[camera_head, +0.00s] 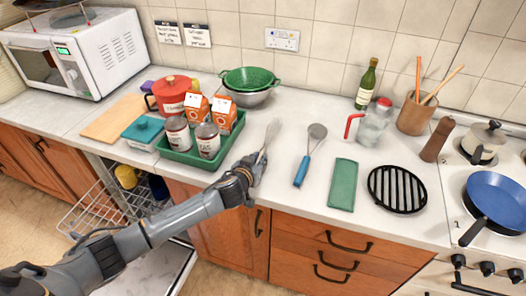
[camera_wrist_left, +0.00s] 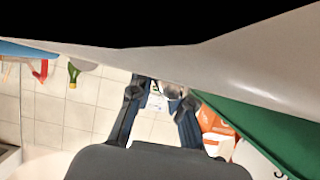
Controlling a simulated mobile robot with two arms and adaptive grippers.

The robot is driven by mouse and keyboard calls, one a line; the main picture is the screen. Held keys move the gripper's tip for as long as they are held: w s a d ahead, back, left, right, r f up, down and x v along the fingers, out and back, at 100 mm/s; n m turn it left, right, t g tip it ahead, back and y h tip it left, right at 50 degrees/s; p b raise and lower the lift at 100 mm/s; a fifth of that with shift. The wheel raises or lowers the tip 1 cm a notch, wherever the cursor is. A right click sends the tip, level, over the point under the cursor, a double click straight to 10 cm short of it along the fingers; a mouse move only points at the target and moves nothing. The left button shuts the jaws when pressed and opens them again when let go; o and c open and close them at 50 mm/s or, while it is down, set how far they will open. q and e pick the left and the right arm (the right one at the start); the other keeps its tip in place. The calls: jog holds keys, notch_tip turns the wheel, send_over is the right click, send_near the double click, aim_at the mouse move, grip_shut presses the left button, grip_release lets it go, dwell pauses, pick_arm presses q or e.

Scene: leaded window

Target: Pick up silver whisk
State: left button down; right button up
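The silver whisk (camera_head: 271,134) lies on the white counter, to the right of the green tray, with its wire end pointing away from me. Its near end is hidden by my left gripper (camera_head: 257,163), which is low at the counter beside the tray's right edge. In the left wrist view the two dark fingers of my left gripper (camera_wrist_left: 161,95) stand apart with a gap between them. A small greyish thing shows by the fingertips there, but I cannot tell whether it is the whisk. My right gripper is not in view.
The green tray (camera_head: 171,153) with cans and cartons stands close to the left of my gripper. A blue-handled strainer (camera_head: 302,170), a green cloth (camera_head: 342,184) and a black grate (camera_head: 397,189) lie to the right. A green colander (camera_head: 249,78) is behind.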

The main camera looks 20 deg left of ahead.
pick_arm(q)
jog(key=shift+r, duration=0.1)
jog(key=shift+r, duration=0.25)
notch_tip(320, 180, up, 2)
jog(key=shift+r, duration=0.15)
jog(key=s+r, duration=0.1)
jog(key=r, duration=0.1)
jog(key=s+r, duration=0.2)
jog(key=s+r+b, duration=0.1)
jog(key=s+r, duration=0.1)
jog(key=shift+s+d+r, duration=0.1)
jog(key=shift+s+d, duration=0.1)
jog(key=shift+d, duration=0.1)
jog(key=s+d+f+b+v, duration=0.1)
jog(key=d+b+v, duration=0.1)
jog(key=v, duration=1.3)
jog(key=w, duration=0.6)
jog(key=shift+a+f, duration=0.2)
jog(key=shift+f, duration=0.2)
jog(key=shift+w, duration=0.2)
